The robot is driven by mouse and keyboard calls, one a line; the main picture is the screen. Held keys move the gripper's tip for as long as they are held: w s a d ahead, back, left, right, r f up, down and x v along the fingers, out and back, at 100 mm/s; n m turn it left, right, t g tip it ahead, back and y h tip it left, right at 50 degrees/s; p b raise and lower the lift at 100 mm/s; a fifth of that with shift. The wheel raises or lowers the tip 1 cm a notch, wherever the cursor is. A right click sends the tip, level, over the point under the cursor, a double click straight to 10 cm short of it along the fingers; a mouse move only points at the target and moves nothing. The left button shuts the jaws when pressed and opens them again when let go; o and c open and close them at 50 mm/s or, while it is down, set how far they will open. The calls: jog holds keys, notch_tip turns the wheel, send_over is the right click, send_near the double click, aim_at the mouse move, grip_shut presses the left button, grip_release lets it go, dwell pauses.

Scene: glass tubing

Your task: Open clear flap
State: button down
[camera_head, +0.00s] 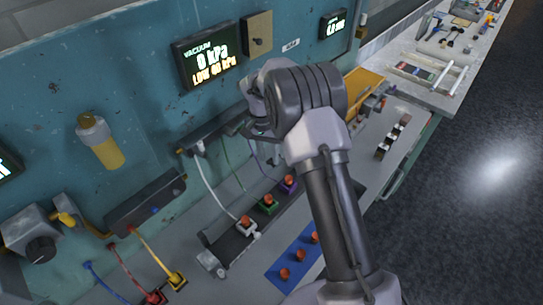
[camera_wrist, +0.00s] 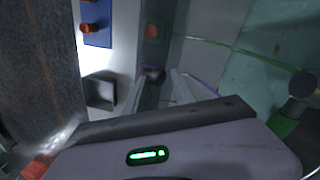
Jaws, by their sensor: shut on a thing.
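In the wrist view, the two pale fingers of my gripper (camera_wrist: 156,88) stand on either side of a small dark knob-like piece (camera_wrist: 153,74) and are shut on it. I cannot make out the outline of the clear flap, or tell for sure whether this dark piece belongs to it. In the head view, my arm covers the fingertips and whatever they hold, in front of the teal panel below the vacuum display (camera_head: 207,56).
A blue plate with orange knobs (camera_head: 293,258) lies on the bench. Left of it is a dark strip with white, green and purple switches (camera_head: 267,204), with cables behind. A yellow bottle (camera_head: 101,140) hangs on the panel. A yellow bin (camera_head: 361,86) stands behind my arm.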

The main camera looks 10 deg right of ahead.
jog(key=shift+s+a+f, duration=0.2)
jog(key=shift+a+f, duration=0.15)
jog(key=shift+f, duration=0.3)
jog(key=c, duration=1.2)
grip_release()
jog(key=shift+w+a+f, duration=0.1)
jog(key=shift+w+a, duration=0.05)
jog(key=shift+w, duration=0.05)
jog(key=shift+o, duration=0.8)
jog(key=shift+w+a+f, duration=0.1)
jog(key=shift+w+a, duration=0.15)
jog(key=shift+d+r, duration=0.2)
jog(key=shift+c, duration=0.6)
notch_tip(320, 180, up, 18)
jog(key=w+a+p, duration=0.1)
jog(key=p, duration=0.1)
jog(key=shift+w+f+p, duration=0.2)
jog(key=shift+w+p, duration=0.15)
jog(key=shift+p, duration=0.05)
